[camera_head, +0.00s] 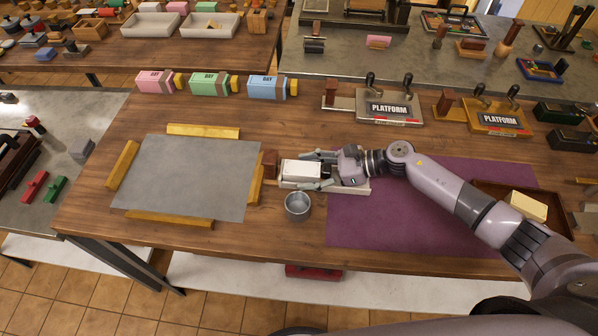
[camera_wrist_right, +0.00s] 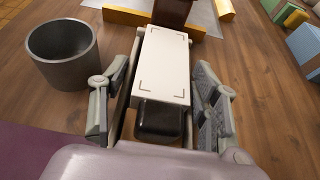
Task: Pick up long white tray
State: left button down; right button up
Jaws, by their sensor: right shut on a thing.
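The long white tray (camera_head: 352,190) is on the wooden table, at the left edge of the purple mat. It has a raised white top (camera_head: 301,169), which shows in the right wrist view with corner marks (camera_wrist_right: 163,65). My right gripper (camera_head: 318,170) comes from the right and is shut on the tray, one finger along each long side. A black part (camera_wrist_right: 158,121) shows between the fingers, below the white top. Whether the tray is lifted clear of the table I cannot tell. My left gripper is not in view.
A grey metal cup (camera_head: 297,207) stands close below the tray. A brown block (camera_head: 270,163) is at its left end, beside a grey sheet (camera_head: 188,178) with yellow bars around it. The purple mat (camera_head: 400,225) is mostly bare. Two PLATFORM stands (camera_head: 389,107) are behind.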

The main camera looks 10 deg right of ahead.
jog(key=shift+r, duration=0.1)
jog(key=shift+c, duration=0.8)
jog(key=shift+c, duration=0.2)
